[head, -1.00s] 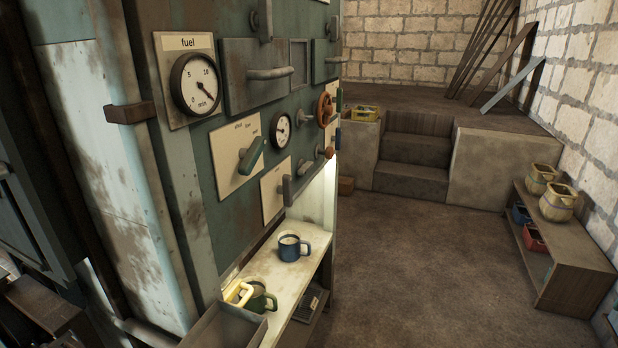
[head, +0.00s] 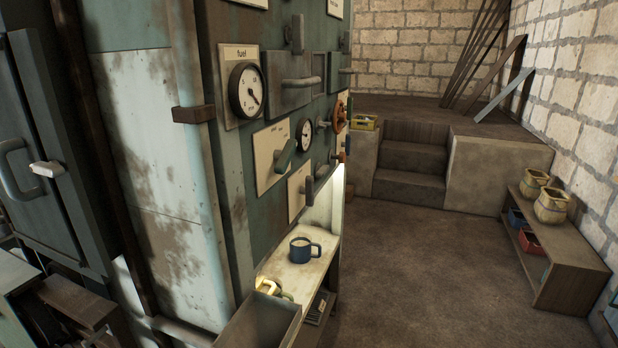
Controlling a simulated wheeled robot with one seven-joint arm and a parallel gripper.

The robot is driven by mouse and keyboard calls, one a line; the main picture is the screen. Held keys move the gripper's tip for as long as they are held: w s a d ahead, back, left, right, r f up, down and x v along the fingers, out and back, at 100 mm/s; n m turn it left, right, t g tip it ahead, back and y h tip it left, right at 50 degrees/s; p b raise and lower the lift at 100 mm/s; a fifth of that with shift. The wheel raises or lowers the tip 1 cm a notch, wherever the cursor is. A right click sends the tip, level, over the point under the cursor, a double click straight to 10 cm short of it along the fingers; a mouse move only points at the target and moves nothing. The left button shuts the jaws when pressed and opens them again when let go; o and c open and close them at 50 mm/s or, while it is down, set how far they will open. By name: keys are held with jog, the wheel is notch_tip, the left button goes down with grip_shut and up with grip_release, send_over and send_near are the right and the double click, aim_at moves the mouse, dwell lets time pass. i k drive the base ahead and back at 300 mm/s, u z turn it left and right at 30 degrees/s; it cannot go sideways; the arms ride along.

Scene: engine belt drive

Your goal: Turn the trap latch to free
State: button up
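I cannot make out for certain which part is the trap latch. The green-grey machine panel (head: 236,190) is seen at a steep angle. A grey lever (head: 307,186) sits on a lower plate (head: 295,196). Red-orange handwheel (head: 341,113) and small knobs are at the panel's far edge. My gripper is not in view.
A grey open bin (head: 262,322) juts out at the panel's foot. A grey door (head: 42,150) is at left. Open floor (head: 420,265) lies right, with steps (head: 408,160) and a low shelf (head: 575,279).

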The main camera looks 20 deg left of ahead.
aim_at(322, 171)
jog(key=u, duration=0.05)
jog(key=i, duration=1)
jog(key=z, duration=0.05)
